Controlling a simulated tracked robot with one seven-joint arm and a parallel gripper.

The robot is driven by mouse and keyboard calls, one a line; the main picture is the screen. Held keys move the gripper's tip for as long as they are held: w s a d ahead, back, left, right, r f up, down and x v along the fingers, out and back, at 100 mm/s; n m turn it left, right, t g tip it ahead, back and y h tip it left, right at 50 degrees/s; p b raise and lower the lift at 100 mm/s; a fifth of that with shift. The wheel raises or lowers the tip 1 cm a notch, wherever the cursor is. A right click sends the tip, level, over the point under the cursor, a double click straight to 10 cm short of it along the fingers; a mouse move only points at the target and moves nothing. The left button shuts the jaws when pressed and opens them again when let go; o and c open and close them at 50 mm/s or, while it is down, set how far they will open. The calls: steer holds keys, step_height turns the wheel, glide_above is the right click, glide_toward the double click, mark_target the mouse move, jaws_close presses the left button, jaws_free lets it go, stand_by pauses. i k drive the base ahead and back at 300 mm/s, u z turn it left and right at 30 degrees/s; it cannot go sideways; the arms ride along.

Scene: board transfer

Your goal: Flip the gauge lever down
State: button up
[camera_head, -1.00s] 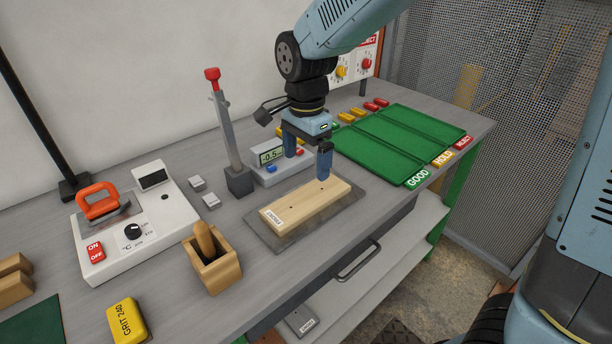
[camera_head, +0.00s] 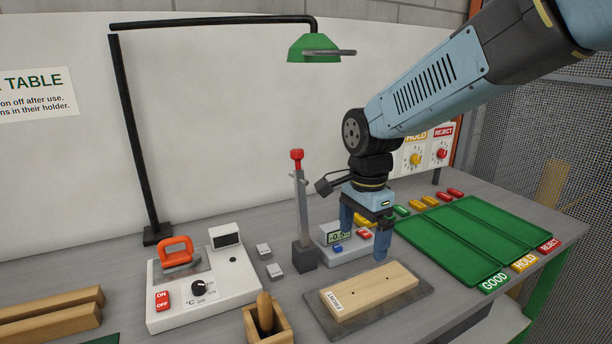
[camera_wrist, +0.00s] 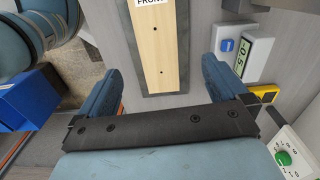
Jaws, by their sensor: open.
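The gauge lever (camera_head: 301,200) is a grey upright bar with a red knob (camera_head: 296,158) on top, rising from a dark block. It stands upright, left of my gripper. A grey gauge box (camera_head: 346,252) with a small display reading about -0.5 and a blue button sits right of the lever base; its display also shows in the wrist view (camera_wrist: 239,60). A pale wooden board (camera_head: 372,289) labelled FRONT lies on a dark plate (camera_head: 329,323) in front of the gauge. My gripper (camera_head: 366,242) is open and empty, above the area between gauge and board; its fingers also show in the wrist view (camera_wrist: 172,92).
Green trays (camera_head: 470,238) marked GOOD, HOLD and REJECT lie at right. A white heater unit with an orange handle (camera_head: 175,249) stands at left. A wooden holder (camera_head: 283,334) is at front. A green lamp (camera_head: 314,46) hangs above the table.

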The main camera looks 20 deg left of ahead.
mark_target(296, 155)
steer(key=z, duration=1.4)
steer(key=i, duration=0.15)
steer(key=u, duration=2.7)
